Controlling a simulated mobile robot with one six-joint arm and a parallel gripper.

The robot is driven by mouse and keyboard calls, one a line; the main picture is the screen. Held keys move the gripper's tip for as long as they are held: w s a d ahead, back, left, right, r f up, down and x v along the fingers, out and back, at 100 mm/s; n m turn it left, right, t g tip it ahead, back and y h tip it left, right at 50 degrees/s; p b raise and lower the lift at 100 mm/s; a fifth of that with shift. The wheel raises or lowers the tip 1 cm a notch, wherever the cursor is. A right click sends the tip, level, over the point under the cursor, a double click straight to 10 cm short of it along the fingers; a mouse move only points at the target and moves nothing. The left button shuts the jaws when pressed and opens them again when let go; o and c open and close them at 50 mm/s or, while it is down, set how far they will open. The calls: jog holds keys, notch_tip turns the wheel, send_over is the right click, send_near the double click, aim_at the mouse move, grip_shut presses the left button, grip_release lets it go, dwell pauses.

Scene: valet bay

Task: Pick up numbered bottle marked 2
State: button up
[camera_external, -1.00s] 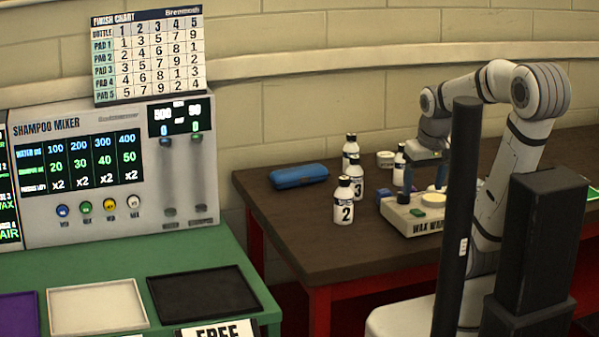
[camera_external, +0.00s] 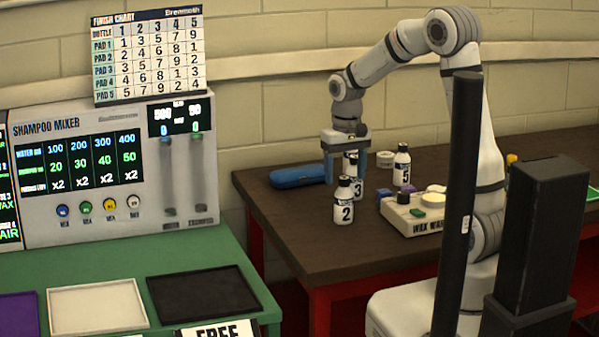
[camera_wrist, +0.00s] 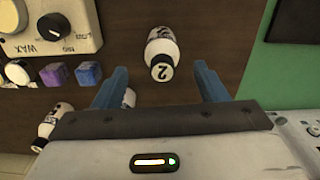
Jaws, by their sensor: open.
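The bottle marked 2 (camera_external: 344,203) stands upright on the brown table, white with a black cap and a black-on-white number. In the wrist view the bottle marked 2 (camera_wrist: 162,52) shows its numbered cap, ahead of and between the two blue fingers. My gripper (camera_external: 345,158) is open and points down, above and behind bottle 2 in the external view. In the wrist view my gripper (camera_wrist: 157,85) holds nothing. The bottle marked 3 (camera_external: 357,185) stands just behind bottle 2, and the gripper partly hides the bottles there.
The bottle marked 5 (camera_external: 402,163) stands to the right. The wax warmer (camera_external: 412,216) with its knobs sits right of bottle 2, near small blue and purple blocks. A blue case (camera_external: 298,176) lies to the left. The table front (camera_external: 320,250) is clear.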

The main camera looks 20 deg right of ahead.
aim_at(344, 190)
notch_tip(344, 190, down, 5)
jog(key=shift+a+f+p, duration=0.15)
jog(key=shift+p, duration=0.3)
jog(key=c, duration=1.2)
jog(key=shift+o, duration=0.2)
